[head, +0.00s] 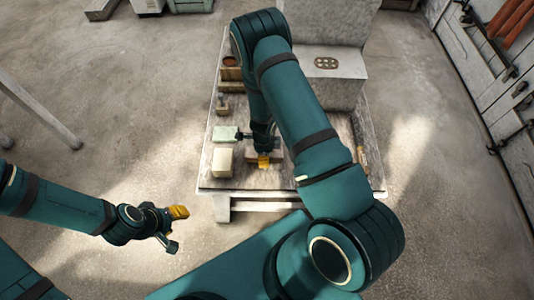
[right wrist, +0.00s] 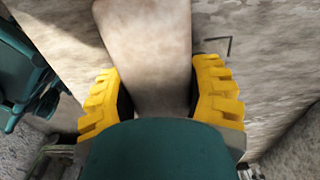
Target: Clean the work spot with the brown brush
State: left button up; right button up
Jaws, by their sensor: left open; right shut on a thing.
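My right gripper (head: 264,160) reaches down over the front middle of the low table. In the right wrist view its yellow fingers (right wrist: 157,82) are shut on a long pale-brown piece, which looks like the brown brush (right wrist: 148,45); no bristles show. In the head view a small brown part of the brush (head: 279,157) shows beside the fingers, the rest is hidden. A thin dark corner mark (right wrist: 222,42) lies on the tabletop right of the brush; it may edge the work spot. My left gripper (head: 177,229) is open and empty, left of the table's front.
The pale table (head: 212,182) carries a cream block (head: 222,162), a pale green block (head: 224,134) and small brown boxes (head: 230,73) along its left side. A large grey block (head: 330,88) stands at the back right. Cabinets (head: 490,75) line the right; the floor left is open.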

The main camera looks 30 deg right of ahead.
jog(key=shift+w+a+p, duration=0.35)
jog(key=shift+w+a, duration=0.2)
jog(key=shift+a, duration=0.35)
jog(key=shift+f, duration=0.1)
jog(key=shift+d, duration=0.1)
jog(key=shift+s+d+b, duration=0.35)
jog(key=shift+s+d, duration=0.25)
jog(key=shift+d, duration=0.3)
jog(key=shift+s+d+b, duration=0.3)
jog(key=shift+s+d, duration=0.25)
jog(key=shift+d, duration=0.35)
jog(key=shift+w+a, duration=0.1)
jog(key=shift+w+a+p, duration=0.45)
jog(key=shift+w+a, duration=0.05)
jog(key=shift+a, duration=0.3)
jog(key=shift+w+a+p, duration=0.2)
jog(key=shift+w+a, duration=0.1)
jog(key=shift+a, duration=0.2)
jog(key=shift+w+a+p, duration=0.15)
jog(key=shift+w+a, duration=0.1)
jog(key=shift+a, duration=0.25)
